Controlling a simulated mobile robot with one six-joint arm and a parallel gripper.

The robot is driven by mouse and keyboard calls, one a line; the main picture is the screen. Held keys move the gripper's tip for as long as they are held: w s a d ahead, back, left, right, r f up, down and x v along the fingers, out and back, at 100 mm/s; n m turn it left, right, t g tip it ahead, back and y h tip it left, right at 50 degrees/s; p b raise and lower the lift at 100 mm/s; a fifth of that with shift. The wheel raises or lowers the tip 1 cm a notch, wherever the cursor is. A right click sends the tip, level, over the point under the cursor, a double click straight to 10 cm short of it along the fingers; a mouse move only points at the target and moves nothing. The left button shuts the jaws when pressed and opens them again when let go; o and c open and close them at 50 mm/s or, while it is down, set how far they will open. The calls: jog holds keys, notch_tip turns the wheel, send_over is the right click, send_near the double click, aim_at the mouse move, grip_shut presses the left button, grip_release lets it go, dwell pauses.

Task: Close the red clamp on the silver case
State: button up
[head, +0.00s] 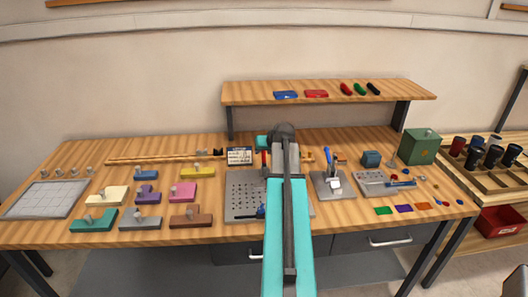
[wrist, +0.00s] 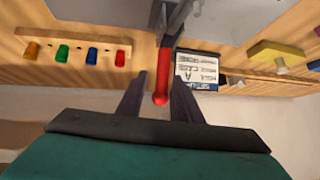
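The red clamp handle (head: 264,160) stands roughly upright at the back of the grey perforated plate, just left of my arm. In the wrist view the red handle (wrist: 160,96) lies between my gripper's two dark fingers, with a visible gap on each side. My gripper (wrist: 158,75) is open around the handle, not pressed on it. The grey metal of the clamp (wrist: 170,18) shows beyond the handle. In the head view my arm covers my fingers and much of the plate. I cannot make out the silver case.
The perforated plate (head: 240,205) lies mid-bench. A label card (head: 239,156) stands behind it. A blue-handled clamp fixture (head: 332,183) is to the right, a green box (head: 419,147) farther right. Several coloured blocks with knobs, such as the brown one (head: 191,216), lie left. A shelf (head: 330,92) overhangs the back.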

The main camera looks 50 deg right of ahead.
jog(key=b+v, duration=0.2)
jog(key=v, duration=1.1)
jog(key=shift+s+a+r, duration=0.2)
jog(key=shift+r, duration=0.05)
